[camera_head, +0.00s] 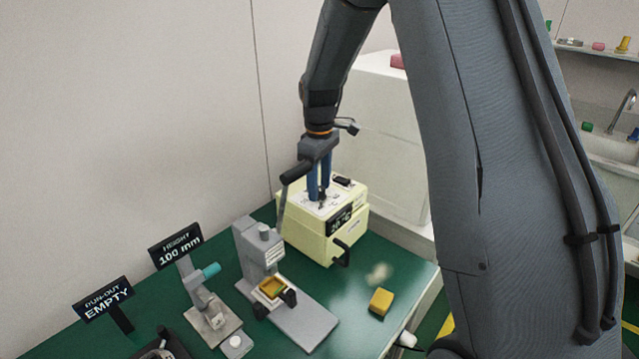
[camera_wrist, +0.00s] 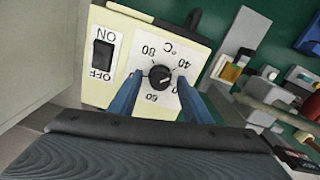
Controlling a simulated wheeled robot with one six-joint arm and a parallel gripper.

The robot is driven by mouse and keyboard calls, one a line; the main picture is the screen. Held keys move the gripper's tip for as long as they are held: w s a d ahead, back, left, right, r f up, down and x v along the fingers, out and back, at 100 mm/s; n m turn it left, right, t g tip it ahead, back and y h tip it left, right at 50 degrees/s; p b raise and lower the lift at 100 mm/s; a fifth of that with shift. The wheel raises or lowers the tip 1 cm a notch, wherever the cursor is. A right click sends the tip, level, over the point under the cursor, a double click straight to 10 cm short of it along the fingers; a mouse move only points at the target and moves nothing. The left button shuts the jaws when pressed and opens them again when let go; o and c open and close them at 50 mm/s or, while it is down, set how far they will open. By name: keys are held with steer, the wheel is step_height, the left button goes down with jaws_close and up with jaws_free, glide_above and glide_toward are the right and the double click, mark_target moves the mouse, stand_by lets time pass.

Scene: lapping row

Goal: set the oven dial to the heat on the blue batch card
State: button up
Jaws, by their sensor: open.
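The oven is a cream box (camera_head: 318,243) at the back of the green bench, with a dark display reading in °C on its front. Its black dial (camera_wrist: 160,76) sits on a white plate marked 40, 60, 80 and °C in the wrist view. The dial's exact setting is too small to tell. My gripper (camera_head: 320,196) points down over the top of the oven. Its blue fingers are open, one on each side of the dial in the wrist view (camera_wrist: 160,83); I cannot tell whether they touch it. No blue batch card is visible.
An ON/OFF switch (camera_wrist: 103,55) is beside the dial. A grey press-like stand (camera_head: 257,250) is in front of the oven, near signs reading HEIGHT 100 mm (camera_head: 176,247) and RUN-OUT EMPTY (camera_head: 104,299). A yellow block (camera_head: 381,302) lies on the bench at right.

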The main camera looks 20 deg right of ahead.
steer(key=c, duration=1)
steer(key=shift+c, duration=0.2)
steer(key=shift+m, duration=0.3)
steer(key=m, duration=0.6)
steer(key=shift+w+r+m, duration=0.1)
steer(key=shift+m, duration=0.2)
steer(key=m, duration=0.6)
steer(key=shift+p, duration=0.3)
steer(key=shift+w, duration=0.1)
steer(key=o, duration=1)
steer(key=shift+d, duration=0.1)
steer(key=shift+o, duration=0.2)
